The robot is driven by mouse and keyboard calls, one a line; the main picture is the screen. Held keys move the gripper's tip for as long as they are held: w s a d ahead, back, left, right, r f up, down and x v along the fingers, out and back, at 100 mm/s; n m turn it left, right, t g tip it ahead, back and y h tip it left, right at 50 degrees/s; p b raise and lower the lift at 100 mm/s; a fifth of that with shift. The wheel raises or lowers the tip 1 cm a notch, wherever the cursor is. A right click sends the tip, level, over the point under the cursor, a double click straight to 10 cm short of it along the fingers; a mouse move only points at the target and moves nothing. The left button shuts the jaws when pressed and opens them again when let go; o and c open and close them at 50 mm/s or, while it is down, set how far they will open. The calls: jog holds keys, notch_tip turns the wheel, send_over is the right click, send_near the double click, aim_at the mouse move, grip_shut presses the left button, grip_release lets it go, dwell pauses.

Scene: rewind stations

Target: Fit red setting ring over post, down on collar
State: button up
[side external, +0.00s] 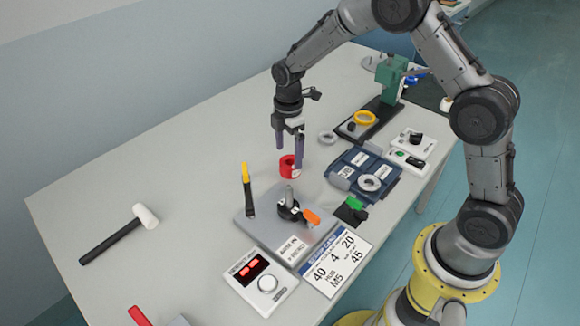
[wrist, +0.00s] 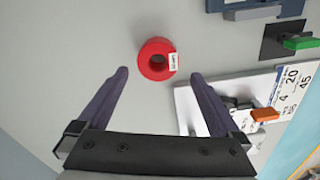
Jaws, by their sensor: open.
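The red setting ring (side external: 288,166) lies flat on the bench just behind the grey station plate. It has a white label and shows whole in the wrist view (wrist: 157,59). My gripper (side external: 289,158) is open and empty, its two dark fingers apart above the ring in the side view. In the wrist view the ring is ahead of and between the fingertips (wrist: 157,78), not touching either. The post with its dark collar (side external: 289,204) stands on the grey station plate (side external: 248,226). In the wrist view the post is mostly hidden by the right finger.
A yellow-topped tool (side external: 247,185) and an orange lever (side external: 311,216) stand around the post. A display box (side external: 262,281) and setting card (side external: 336,262) lie in front. A mallet (side external: 122,232) lies left, amid free bench.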

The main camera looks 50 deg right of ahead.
aim_at(288, 163)
jog(key=shift+w+d+f, duration=0.1)
jog(key=shift+d+f, duration=0.05)
jog(key=shift+f, duration=2.45)
jog(key=c, duration=1.4)
